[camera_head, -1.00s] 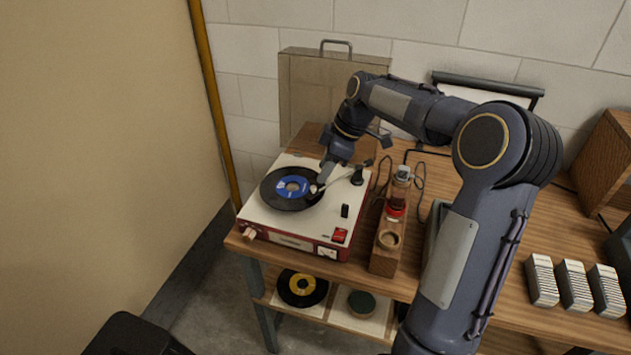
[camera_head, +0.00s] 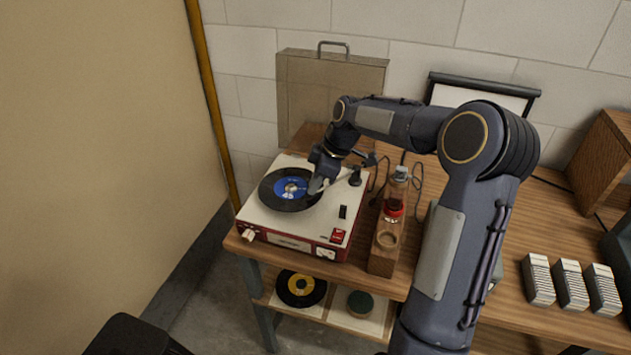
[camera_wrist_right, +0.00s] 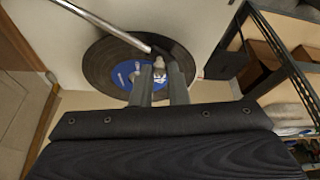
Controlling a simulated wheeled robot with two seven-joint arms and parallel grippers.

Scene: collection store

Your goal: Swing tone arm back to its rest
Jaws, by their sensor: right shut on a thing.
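The red and white record player (camera_head: 305,226) stands at the left end of the wooden table, a black record with a blue label (camera_head: 276,199) on its platter. The thin metal tone arm (camera_head: 341,178) runs from its dark pivot (camera_head: 355,179) at the back right towards the record. My right gripper (camera_head: 316,187) is over the record's right edge, shut on the tone arm's head end. The right wrist view shows the fingers (camera_wrist_right: 160,72) around a small pale part of it, with the tube (camera_wrist_right: 105,26) above the record (camera_wrist_right: 97,60). My left gripper is out of view.
A wooden stand (camera_head: 384,262) with a red-banded bottle (camera_head: 395,200) is close right of the player. A lid-like panel with a handle (camera_head: 330,95) leans on the wall behind. Several card stacks (camera_head: 570,285) lie farther right. A lower shelf holds another record (camera_head: 300,288).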

